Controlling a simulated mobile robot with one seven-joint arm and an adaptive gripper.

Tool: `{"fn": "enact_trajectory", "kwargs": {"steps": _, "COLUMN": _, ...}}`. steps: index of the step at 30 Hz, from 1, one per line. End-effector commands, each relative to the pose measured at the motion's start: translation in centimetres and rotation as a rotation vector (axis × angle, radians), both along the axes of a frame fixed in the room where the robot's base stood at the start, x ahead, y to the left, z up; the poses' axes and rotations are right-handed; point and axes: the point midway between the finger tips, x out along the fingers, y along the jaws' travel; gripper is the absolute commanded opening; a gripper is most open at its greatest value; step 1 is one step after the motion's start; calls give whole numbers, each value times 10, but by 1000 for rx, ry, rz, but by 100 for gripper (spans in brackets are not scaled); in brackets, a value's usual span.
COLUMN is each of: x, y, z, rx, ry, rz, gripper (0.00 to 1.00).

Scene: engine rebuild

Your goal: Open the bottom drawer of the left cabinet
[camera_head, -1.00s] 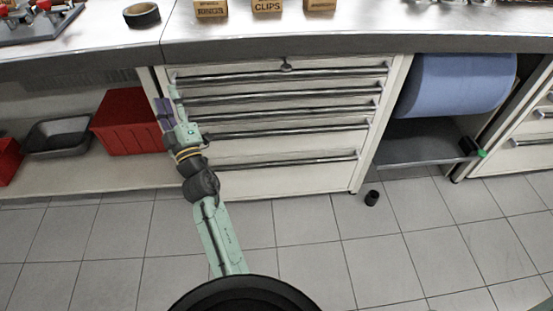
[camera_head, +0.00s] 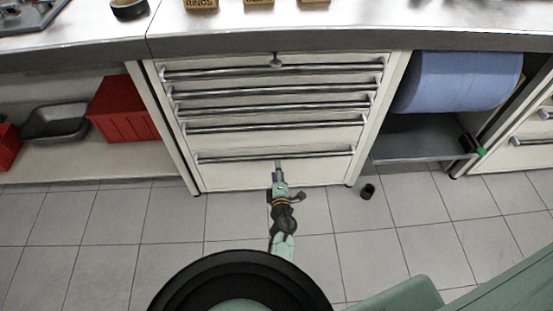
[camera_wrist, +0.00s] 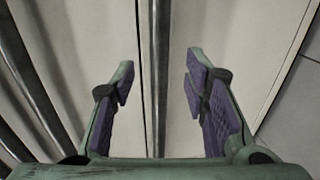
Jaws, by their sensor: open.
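The left cabinet is a white drawer cabinet (camera_head: 184,170) with several drawers and long metal bar handles. All its drawers look closed. The bottom drawer (camera_head: 230,174) is the tallest, with its bar handle (camera_head: 225,157) along its top edge. My gripper (camera_head: 279,166) is in front of that drawer, right of the handle's middle. In the wrist view my gripper (camera_wrist: 160,88) is open, with purple pads on both fingers. A bar handle (camera_wrist: 161,60) runs between the fingers, apart from both pads. I cannot tell how deep it sits between them.
Left of the cabinet is a shelf with a red bin (camera_head: 123,109) and a grey tray (camera_head: 56,122). On the right are a blue paper roll (camera_head: 458,82) and a grey shelf (camera_head: 420,140). A small black cup (camera_head: 368,191) stands on the tiled floor near the cabinet's right foot.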

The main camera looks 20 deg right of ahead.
Motion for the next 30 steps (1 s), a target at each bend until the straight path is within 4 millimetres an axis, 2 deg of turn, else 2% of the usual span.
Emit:
{"fn": "enact_trajectory", "kwargs": {"steps": 1, "x": 12, "y": -4, "z": -3, "rx": -1, "ry": -2, "rz": -1, "gripper": 41}}
{"fn": "enact_trajectory", "kwargs": {"steps": 6, "x": 41, "y": -12, "z": -9, "rx": 0, "ry": -3, "rz": 1, "gripper": 41}}
{"fn": "enact_trajectory", "kwargs": {"steps": 12, "x": 61, "y": -17, "z": -13, "rx": 0, "ry": -2, "rz": 0, "gripper": 41}}
{"fn": "enact_trajectory", "kwargs": {"steps": 23, "x": 65, "y": -18, "z": -13, "rx": 1, "ry": -1, "rz": 1, "gripper": 41}}
{"fn": "enact_trajectory", "kwargs": {"steps": 30, "x": 65, "y": -18, "z": -13, "rx": 1, "ry": -1, "rz": 1, "gripper": 25}}
